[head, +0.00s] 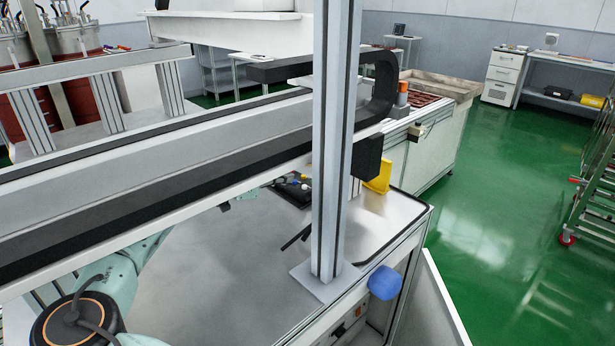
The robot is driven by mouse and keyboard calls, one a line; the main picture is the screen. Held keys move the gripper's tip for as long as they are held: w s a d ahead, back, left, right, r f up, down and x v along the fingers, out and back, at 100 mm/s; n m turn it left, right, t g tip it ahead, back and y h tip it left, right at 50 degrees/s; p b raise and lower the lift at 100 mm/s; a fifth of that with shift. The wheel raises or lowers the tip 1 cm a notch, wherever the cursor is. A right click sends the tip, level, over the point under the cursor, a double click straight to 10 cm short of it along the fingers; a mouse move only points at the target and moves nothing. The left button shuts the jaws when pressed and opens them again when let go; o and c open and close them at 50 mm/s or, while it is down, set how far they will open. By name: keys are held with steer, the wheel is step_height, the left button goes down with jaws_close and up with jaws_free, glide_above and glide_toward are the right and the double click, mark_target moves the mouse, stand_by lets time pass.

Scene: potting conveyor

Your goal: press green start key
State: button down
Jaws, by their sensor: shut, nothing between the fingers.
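No green start key can be made out in the head view. Teal links of my arm show at the lower left and in small pieces under the long beam (150,195). I cannot make out my gripper; the beam covers much of the arm. A dark item (293,190) with small blue, white and yellow spots lies on the grey worktop (215,270), partly behind the upright post (335,130). It is too small to tell what it is. Small orange and black parts (342,330) sit on the front under the worktop edge.
A blue rounded knob (384,282) sticks out at the worktop's front corner. A yellow piece (379,178) stands behind the post. Thin black bars (296,238) lie on the worktop. A cart (597,180) stands far right. The green floor (500,200) between is clear.

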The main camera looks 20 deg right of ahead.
mark_target(309, 186)
steer(key=x, duration=1)
steer(key=shift+f, duration=0.15)
steer(key=shift+a+f+b, duration=0.1)
steer(key=shift+f+b, duration=0.85)
steer(key=shift+b, duration=0.25)
steer(key=shift+s+f, duration=0.1)
steer(key=v, duration=0.8)
steer(key=shift+r, duration=0.45)
